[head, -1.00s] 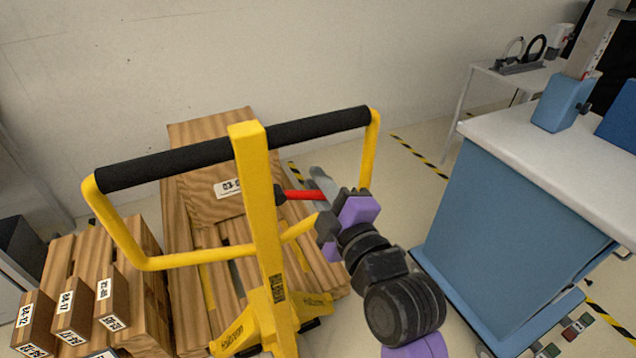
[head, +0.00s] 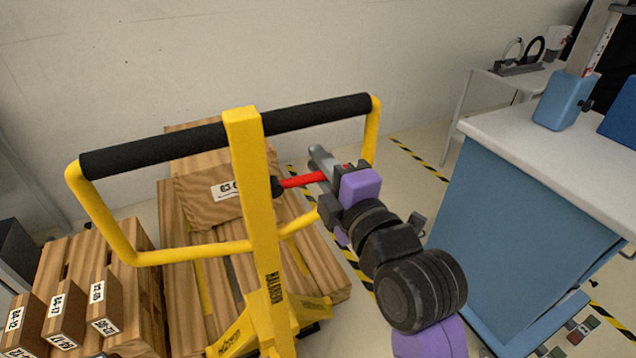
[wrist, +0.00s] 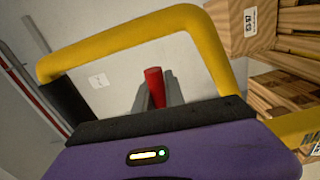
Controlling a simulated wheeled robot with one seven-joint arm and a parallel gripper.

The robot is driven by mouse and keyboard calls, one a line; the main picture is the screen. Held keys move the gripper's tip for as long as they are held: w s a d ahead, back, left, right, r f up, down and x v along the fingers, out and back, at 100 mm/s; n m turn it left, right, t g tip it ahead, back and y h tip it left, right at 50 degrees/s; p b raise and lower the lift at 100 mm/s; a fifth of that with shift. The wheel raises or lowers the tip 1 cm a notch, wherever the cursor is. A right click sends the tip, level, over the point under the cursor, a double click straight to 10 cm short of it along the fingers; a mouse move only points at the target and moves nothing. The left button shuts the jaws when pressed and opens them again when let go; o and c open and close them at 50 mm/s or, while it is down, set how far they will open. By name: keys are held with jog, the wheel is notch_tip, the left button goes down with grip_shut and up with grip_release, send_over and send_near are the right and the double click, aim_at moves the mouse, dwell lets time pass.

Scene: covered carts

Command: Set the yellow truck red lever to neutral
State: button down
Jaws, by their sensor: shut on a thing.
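The yellow truck (head: 247,190) stands in front of me with a black-gripped handle loop across the head view. Its red lever (head: 303,180) sticks out to the right from a black pivot on the yellow post, tilted slightly up toward its outer end. My gripper (head: 322,168) is at the lever's outer end, inside the right half of the loop, shut on the lever. In the wrist view the red lever (wrist: 154,86) shows between the two grey fingers (wrist: 157,95). The fingers hide part of the lever's end in the head view.
A wooden crate and pallet (head: 320,275) lie behind the truck. A blue cart with a white top (head: 520,130) stands right. The handle's right bar (head: 370,130) is close to my gripper.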

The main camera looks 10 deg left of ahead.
jog(key=shift+r+n, duration=0.25)
jog(key=shift+n, duration=0.15)
jog(key=c, duration=1.7)
grip_release()
jog(key=b+v, duration=0.1)
jog(key=v, duration=0.7)
jog(key=shift+w+a, duration=0.1)
